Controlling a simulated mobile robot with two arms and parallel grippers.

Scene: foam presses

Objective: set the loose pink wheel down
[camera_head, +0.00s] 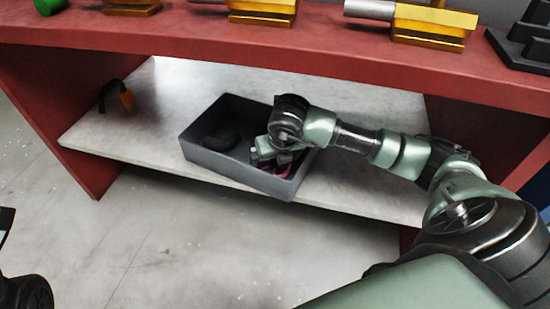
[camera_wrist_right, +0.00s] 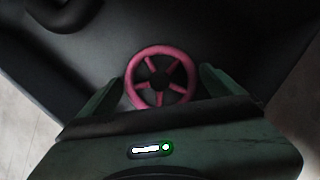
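The pink wheel (camera_wrist_right: 160,78) is a five-spoked ring with a dark hub. In the right wrist view it lies between the two fingers of my right gripper (camera_wrist_right: 161,82), with a narrow gap seeming to show at each side. Its near edge is close to the gripper body. In the head view my right gripper (camera_head: 272,155) reaches down into the grey bin (camera_head: 232,169), and only a bit of the pink wheel (camera_head: 283,171) shows beneath it. The fingers look open around the wheel. My left gripper is not seen; only dark parts show at the lower left.
A black rounded object (camera_head: 220,139) lies in the bin's left part. The bin stands on a pale shelf (camera_head: 148,134) under a red bench (camera_head: 230,42). Orange-and-black ear muffs or similar (camera_head: 127,100) sit at the shelf's left. Gold-coloured presses (camera_head: 430,22) stand on the bench.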

